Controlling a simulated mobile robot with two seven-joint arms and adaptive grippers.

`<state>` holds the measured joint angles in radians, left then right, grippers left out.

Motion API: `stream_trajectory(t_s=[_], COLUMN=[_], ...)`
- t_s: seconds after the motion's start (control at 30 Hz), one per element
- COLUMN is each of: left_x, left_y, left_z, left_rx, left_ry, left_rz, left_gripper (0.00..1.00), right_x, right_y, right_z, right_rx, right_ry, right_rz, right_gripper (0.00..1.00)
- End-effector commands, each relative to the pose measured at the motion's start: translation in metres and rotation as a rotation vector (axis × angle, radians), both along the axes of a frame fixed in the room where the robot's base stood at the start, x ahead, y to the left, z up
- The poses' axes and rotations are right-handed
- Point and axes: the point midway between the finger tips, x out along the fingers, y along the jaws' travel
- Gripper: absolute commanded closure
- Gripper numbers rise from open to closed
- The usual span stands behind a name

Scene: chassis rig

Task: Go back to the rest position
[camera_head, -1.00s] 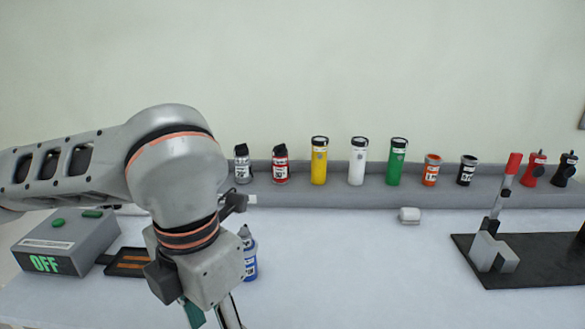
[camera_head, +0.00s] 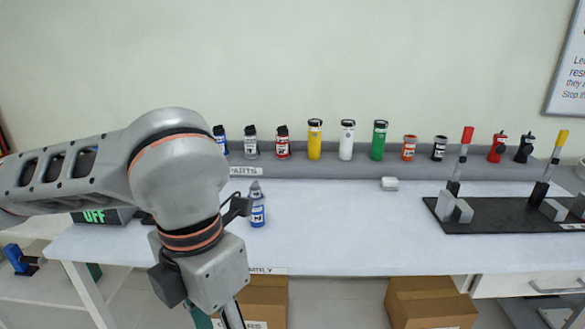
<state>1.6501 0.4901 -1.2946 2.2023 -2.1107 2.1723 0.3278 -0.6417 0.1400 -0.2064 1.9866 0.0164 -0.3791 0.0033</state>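My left arm comes in from the left and bends down at its wrist. My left gripper (camera_head: 228,318) is at the bottom edge of the head view, in front of the table's front edge. Its fingertips are cut off by the frame, so I cannot tell whether it is open or shut. My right gripper is not in view. A blue bottle (camera_head: 257,209) stands upright on the white table (camera_head: 330,232), to the right of my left wrist and apart from it.
A grey shelf (camera_head: 330,170) along the wall holds several bottles and cylinders. A black fixture plate (camera_head: 500,222) with red and yellow levers is at the right. The OFF box (camera_head: 95,216) is partly behind my arm. Cardboard boxes (camera_head: 430,304) are under the table.

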Motion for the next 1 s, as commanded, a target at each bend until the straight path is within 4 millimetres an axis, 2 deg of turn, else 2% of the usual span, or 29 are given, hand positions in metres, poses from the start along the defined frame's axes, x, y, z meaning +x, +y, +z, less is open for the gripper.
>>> stream_trajectory(t_s=[0.17,0.37,0.5,0.63,0.73,0.83,0.97,1.0], left_x=[-0.030,-0.071,-0.102,-0.117,-0.114,-0.099,-0.061,-0.046], left_y=[-0.035,-0.083,-0.121,-0.151,-0.167,-0.176,-0.176,-0.173], left_z=[-0.014,-0.013,0.007,0.040,0.069,0.096,0.122,0.127], left_rx=[-0.148,-0.390,-0.646,-0.914,-1.122,-1.330,-1.588,-1.662], left_ry=[0.150,0.346,0.524,0.677,0.784,0.875,0.972,0.997], left_rz=[-0.102,-0.201,-0.241,-0.222,-0.166,-0.072,0.108,0.178], left_gripper=[0.52,0.52,0.52,0.52,0.52,0.52,0.52,0.52], right_x=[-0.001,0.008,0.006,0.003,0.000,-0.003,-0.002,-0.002], right_y=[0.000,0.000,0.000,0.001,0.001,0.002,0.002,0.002], right_z=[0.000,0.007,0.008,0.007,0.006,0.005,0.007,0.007], right_rx=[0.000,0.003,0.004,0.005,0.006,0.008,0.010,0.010], right_ry=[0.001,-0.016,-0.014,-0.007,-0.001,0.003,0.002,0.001], right_rz=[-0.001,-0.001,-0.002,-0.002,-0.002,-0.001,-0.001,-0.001], right_gripper=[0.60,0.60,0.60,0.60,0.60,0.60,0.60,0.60])
